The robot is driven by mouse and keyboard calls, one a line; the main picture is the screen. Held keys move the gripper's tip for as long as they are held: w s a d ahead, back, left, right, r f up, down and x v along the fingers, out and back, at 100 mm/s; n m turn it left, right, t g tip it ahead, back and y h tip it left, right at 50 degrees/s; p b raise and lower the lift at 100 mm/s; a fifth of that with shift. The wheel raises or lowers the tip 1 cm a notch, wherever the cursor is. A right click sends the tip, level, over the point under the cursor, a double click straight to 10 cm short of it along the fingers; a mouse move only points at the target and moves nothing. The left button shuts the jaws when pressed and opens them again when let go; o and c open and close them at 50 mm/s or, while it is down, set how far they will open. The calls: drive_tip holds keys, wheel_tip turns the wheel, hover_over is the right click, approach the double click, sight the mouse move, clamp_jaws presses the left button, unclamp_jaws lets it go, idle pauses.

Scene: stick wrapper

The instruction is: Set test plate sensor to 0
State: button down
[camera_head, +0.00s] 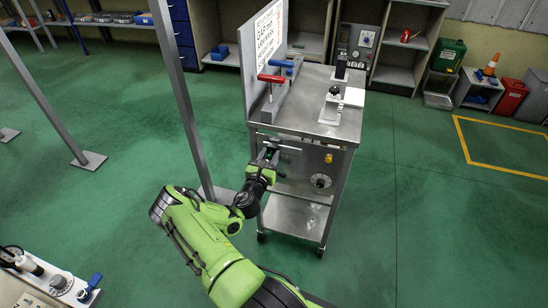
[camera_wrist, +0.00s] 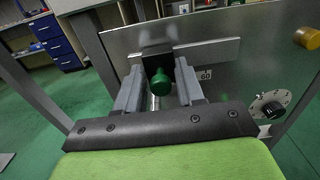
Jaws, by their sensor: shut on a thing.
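My gripper (camera_head: 267,155) is at the front panel of the metal cart (camera_head: 312,121). In the wrist view, its two grey fingers (camera_wrist: 158,88) are shut on a green knob (camera_wrist: 161,79), one finger on each side. Behind the knob, a dark block sits on a horizontal metal strip (camera_wrist: 215,50) on the panel. A small label reading "60" (camera_wrist: 205,75) is just right of the right finger. I cannot tell whether the green knob is part of the test plate sensor. The fingers hide part of the panel.
A round black dial (camera_wrist: 272,109) with a numbered scale is right of the gripper; it also shows in the head view (camera_head: 320,181). A yellow knob (camera_head: 328,158) is above it. Red (camera_head: 271,79) and blue (camera_head: 281,64) handles are on the cart top. A metal post (camera_head: 180,90) stands left.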

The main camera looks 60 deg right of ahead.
drive_tip(key=c, duration=1)
unclamp_jaws()
drive_tip(key=shift+w, duration=0.25)
drive_tip(key=s+a+p, duration=0.1)
drive_tip(key=a, duration=0.4)
drive_tip(key=a+p, duration=0.1)
drive_tip(key=a, duration=0.4)
drive_tip(key=s+a+p, duration=0.1)
drive_tip(key=a, duration=0.4)
drive_tip(key=shift+s+a, duration=0.3)
drive_tip(key=shift+a, duration=0.05)
